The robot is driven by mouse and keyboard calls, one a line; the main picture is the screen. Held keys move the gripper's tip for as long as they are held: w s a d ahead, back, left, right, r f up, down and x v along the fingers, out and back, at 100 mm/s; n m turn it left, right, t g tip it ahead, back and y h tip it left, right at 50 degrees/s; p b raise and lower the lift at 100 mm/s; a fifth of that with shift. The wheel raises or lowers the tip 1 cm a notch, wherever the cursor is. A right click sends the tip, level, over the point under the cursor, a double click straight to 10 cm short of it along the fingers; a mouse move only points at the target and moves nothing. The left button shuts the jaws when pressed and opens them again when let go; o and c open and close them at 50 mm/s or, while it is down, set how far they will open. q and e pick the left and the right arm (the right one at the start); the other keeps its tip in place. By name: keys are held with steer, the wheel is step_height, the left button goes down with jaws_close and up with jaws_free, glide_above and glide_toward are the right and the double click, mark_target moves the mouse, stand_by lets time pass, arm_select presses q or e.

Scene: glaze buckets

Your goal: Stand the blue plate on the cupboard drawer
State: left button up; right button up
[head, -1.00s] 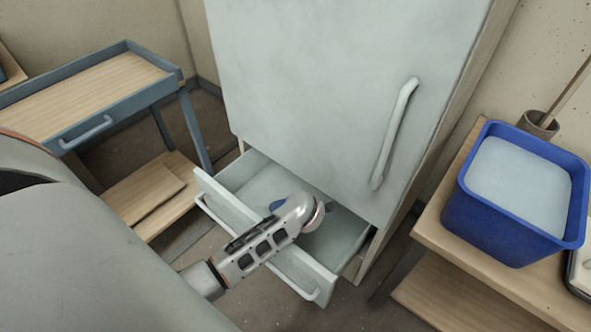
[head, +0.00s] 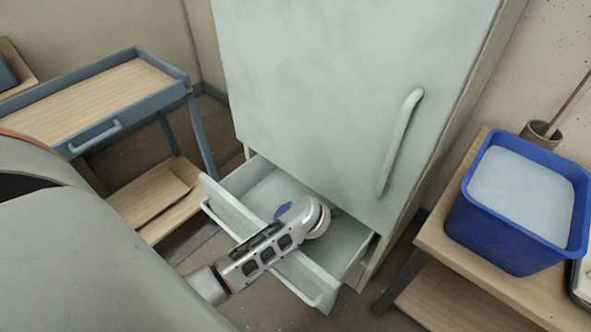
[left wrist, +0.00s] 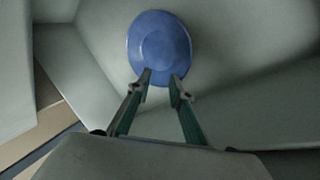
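The blue plate (left wrist: 160,45) lies face-on to the left wrist camera inside the open cupboard drawer (head: 236,212). In the head view only a small blue part of the plate (head: 284,209) shows beside my left wrist. My left gripper (left wrist: 162,78) is in the drawer with its two fingers apart. In the left wrist view its fingertips overlap the plate's near rim. I cannot tell whether they touch it. In the head view the wrist hides most of the fingers. My right gripper is not in view.
The cupboard door (head: 330,90) above the drawer is shut. A blue-framed table (head: 100,95) stands at the left. On the right a wooden shelf (head: 455,250) holds a blue bucket (head: 505,235) of pale glaze and a small pot (head: 541,130).

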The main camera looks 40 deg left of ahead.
arm_select(q)
steer(key=p+v, duration=0.4)
steer(key=v, duration=0.6)
steer(key=a+r+m+t+y, duration=0.2)
steer(key=a+r+t+y, duration=0.35)
steer(key=a+r, duration=0.4)
steer(key=d+r+m+t+h, duration=0.3)
steer(key=d+r+m+t, duration=0.3)
steer(key=r+m+t, duration=0.35)
steer(key=s+d+f+m+g+h, duration=0.1)
steer(key=s+d+f+m+h, duration=0.2)
steer(key=s+d+m+h, duration=0.6)
steer(key=s+d+f+m+g, duration=0.1)
steer(key=s+f+m+g, duration=0.6)
steer(key=s+f+m, duration=0.3)
step_height(320, 180, down, 4)
steer(key=shift+s+d+r, duration=0.25)
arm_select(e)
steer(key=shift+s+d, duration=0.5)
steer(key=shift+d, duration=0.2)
